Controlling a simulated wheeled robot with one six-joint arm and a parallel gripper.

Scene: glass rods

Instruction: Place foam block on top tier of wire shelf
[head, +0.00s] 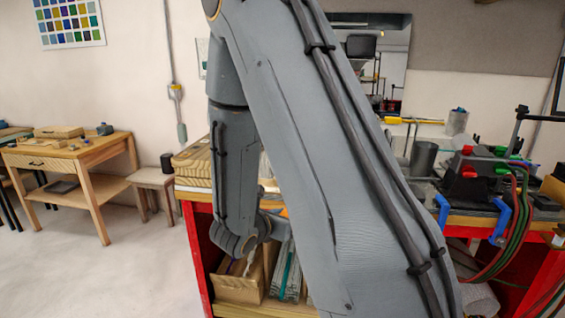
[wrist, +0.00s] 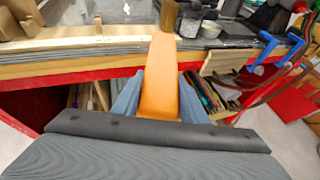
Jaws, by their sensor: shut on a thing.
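An orange block-like thing (wrist: 160,82), which I take for the foam block, stands between the two blue-grey fingers of my gripper (wrist: 158,98) in the wrist view. The fingers are shut on it, one on each side. It is long, with a brown piece (wrist: 170,14) at or behind its far end; I cannot tell whether they are joined. In the head view my arm hides the gripper, and only a small orange patch (head: 283,212) shows beside the arm. I cannot make out a wire shelf in either view.
A red workbench (head: 196,262) has wooden boards (head: 193,160) on top and a cardboard box (head: 238,289) below. Blue clamps (head: 502,219), cables and a grey cup (head: 423,160) crowd its right side. A wooden table (head: 75,153) stands left, with clear floor before it.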

